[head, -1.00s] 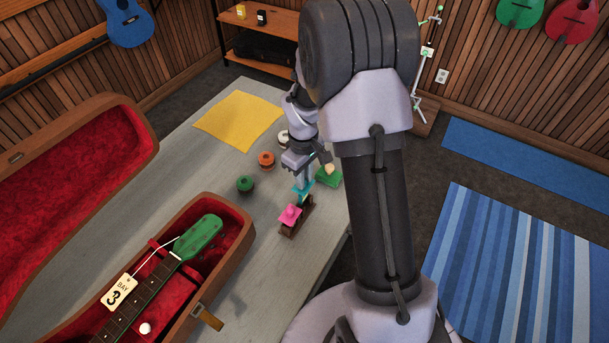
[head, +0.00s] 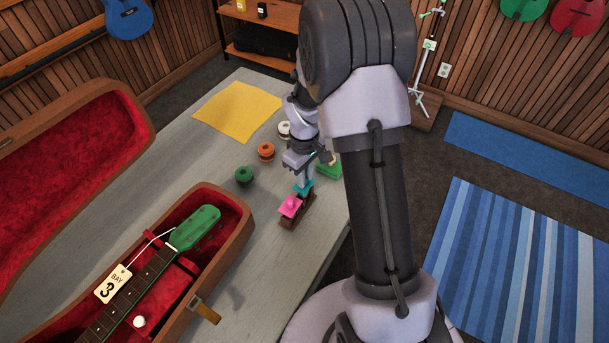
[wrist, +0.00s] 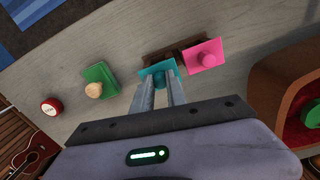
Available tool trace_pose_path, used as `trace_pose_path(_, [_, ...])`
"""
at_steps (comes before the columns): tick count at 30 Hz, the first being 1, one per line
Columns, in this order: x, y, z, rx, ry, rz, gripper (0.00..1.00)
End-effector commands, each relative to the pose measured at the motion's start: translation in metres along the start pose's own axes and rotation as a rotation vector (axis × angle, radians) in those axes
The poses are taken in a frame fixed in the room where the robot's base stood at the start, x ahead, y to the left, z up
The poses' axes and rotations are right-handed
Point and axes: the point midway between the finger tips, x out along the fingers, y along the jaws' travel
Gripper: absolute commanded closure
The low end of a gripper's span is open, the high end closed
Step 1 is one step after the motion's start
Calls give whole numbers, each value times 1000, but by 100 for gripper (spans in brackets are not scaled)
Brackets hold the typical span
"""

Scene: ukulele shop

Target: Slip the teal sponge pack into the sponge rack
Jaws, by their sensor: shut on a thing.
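The teal sponge pack (head: 304,187) is held at its top between the fingers of my gripper (head: 303,181). In the wrist view the teal pack (wrist: 153,70) shows at the fingertips (wrist: 162,84). The sponge rack (head: 288,223) is a long brown holder on the grey table. The teal pack is low over the rack's far end, with its lower part apparently down in the rack; how deep it sits is hidden. A pink pack with a round knob (head: 290,206) stands in the rack's near end, beside the teal one.
A green pack with a pale wooden knob (head: 329,169) stands close to the right of my gripper. Green (head: 243,174), orange (head: 266,150) and white (head: 284,129) spools are to the left. An open ukulele case (head: 236,255) lies front left. A yellow cloth (head: 237,111) lies flat behind.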

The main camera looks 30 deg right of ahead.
Motion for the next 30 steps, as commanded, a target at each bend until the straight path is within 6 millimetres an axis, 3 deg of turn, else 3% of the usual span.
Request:
trace_pose_path(1, [0,0,0,0,0,0,79])
trace_pose_path(4, [0,0,0,0,0,0,59])
trace_pose_path(5, [0,0,0,0,0,0,57])
trace_pose_path(15, [-8,0,0,0,1,1,57])
trace_pose_path(17, [-20,0,0,1,2,1,57])
trace_pose_path(24, [-103,1,-1,0,4,3,57])
trace_pose_path(30, [-155,0,-1,0,3,1,57])
